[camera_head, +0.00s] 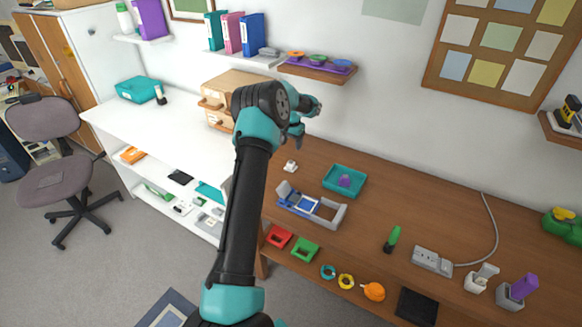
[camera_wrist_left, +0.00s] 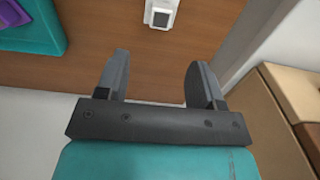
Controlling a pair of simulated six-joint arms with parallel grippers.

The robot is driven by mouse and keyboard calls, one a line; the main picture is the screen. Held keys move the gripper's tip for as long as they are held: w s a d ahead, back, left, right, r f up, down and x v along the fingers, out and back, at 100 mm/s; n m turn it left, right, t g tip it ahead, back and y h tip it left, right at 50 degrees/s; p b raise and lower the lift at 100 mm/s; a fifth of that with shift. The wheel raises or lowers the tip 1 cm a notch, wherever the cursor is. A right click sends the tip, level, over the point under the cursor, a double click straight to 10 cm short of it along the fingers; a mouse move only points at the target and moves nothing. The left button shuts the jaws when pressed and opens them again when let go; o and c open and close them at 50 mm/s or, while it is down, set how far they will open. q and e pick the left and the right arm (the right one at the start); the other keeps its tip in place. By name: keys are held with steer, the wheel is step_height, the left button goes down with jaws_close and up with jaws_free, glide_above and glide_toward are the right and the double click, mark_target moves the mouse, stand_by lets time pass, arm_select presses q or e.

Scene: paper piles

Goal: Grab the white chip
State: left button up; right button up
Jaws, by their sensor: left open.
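The white chip (camera_head: 290,166) is a small white piece on the brown wooden desk, left of the teal tray. In the left wrist view the white chip (camera_wrist_left: 150,14) shows at the top edge, with a dark square on its face, partly cut off by the frame. My left gripper (camera_head: 298,132) is above the back of the desk, beyond the chip in the head view. In the left wrist view my left gripper (camera_wrist_left: 157,78) is open, with nothing between its fingers, and the chip lies past the fingertips. My right gripper is not in view.
A teal tray (camera_head: 359,192) with a purple piece stands right of the chip. A grey and blue fixture (camera_head: 326,218) is in front. A wooden drawer box (camera_head: 218,92) stands on the white desk, left of my gripper. A wooden shelf (camera_head: 318,73) hangs behind.

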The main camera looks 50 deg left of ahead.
mark_target(291, 162)
arm_select(q)
step_height(291, 162, down, 6)
stand_by(0.5)
steer(key=shift+s+d+f, duration=0.1)
steer(key=shift+f, duration=1.2)
steer(key=shift+s+f, duration=0.1)
steer(key=shift+f, duration=1.2)
steer(key=c, duration=1)
steer(key=shift+r, duration=0.1)
step_height(291, 162, up, 10)
steer(key=shift+f, duration=0.1)
